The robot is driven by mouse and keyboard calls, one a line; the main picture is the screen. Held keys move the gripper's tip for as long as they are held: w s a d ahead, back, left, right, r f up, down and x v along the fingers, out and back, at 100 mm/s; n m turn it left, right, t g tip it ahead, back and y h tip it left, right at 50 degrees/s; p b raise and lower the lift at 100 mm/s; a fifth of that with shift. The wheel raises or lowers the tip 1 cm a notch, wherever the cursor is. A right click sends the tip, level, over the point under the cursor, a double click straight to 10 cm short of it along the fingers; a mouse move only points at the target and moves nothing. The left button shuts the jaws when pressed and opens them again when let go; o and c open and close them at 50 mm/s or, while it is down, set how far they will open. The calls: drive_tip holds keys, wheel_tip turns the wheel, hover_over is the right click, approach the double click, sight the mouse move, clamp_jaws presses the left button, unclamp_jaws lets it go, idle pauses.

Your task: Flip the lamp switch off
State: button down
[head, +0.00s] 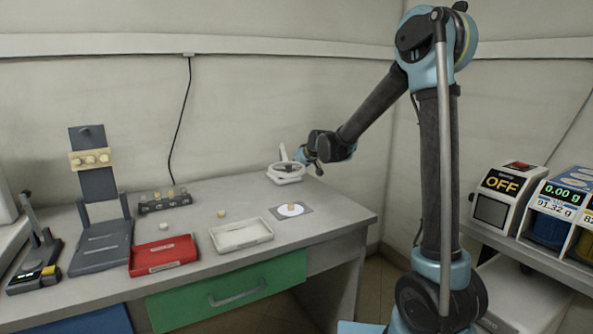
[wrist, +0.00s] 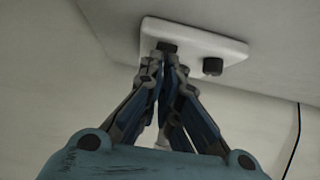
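The lamp is most likely the white fixture (head: 286,174) with a short upright post at the back right of the table. In the wrist view its white base (wrist: 215,42) carries two dark knobs. One knob (wrist: 212,67) is clear on the right. The other knob (wrist: 167,46) is at the tips of my gripper (wrist: 167,66). My gripper's fingers converge and look shut, with nothing seen held. Whether they touch that knob cannot be told. In the head view my gripper (head: 306,157) is beside the fixture. Which knob is the lamp switch, and its position, cannot be told.
A white tray (head: 240,247), a red tray (head: 165,268) and a small disc on a grey pad (head: 308,212) are on the table. A dark stand (head: 102,246) is at the left. At the right, a box reading OFF (head: 494,206) sits on a shelf.

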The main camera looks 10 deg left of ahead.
drive_tip(key=shift+s+f, duration=0.1)
drive_tip(key=shift+f, duration=0.05)
drive_tip(key=shift+d+r, duration=0.15)
drive_tip(key=shift+r, duration=0.4)
wheel_tip(320, 180, up, 3)
drive_tip(key=shift+s+d+f, duration=0.1)
drive_tip(key=shift+d, duration=0.05)
drive_tip(key=v, duration=1)
drive_tip(key=shift+f, duration=0.15)
drive_tip(key=shift+w+a+r, duration=0.35)
drive_tip(key=shift+w, duration=0.05)
